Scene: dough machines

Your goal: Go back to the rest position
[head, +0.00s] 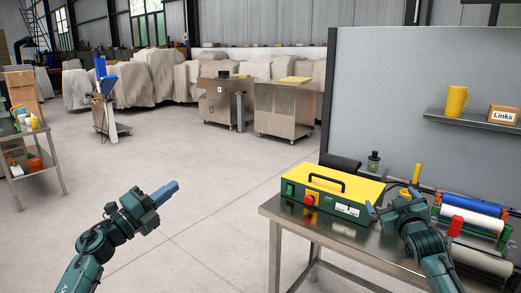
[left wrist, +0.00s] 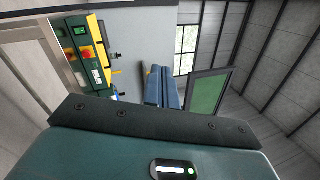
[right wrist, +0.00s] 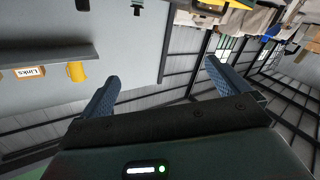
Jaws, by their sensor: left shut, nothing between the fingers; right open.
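My left gripper (head: 166,190) is over the open floor left of the table, with its blue fingers together and nothing between them. The closed fingers also show in the left wrist view (left wrist: 162,88). My right gripper (head: 385,205) is over the metal table (head: 330,232), at the right end of a yellow and green machine (head: 330,190). In the right wrist view its two blue fingers (right wrist: 160,85) stand wide apart with nothing between them. In the head view I cannot tell whether it touches the machine or the table.
Behind the table stands a grey panel (head: 420,100) with a shelf (head: 470,122) holding a yellow mug (head: 456,101) and a "Links" box (head: 503,115). Colored rolls (head: 470,217) lie at the table's right. A cart (head: 35,160) stands far left. The floor between is clear.

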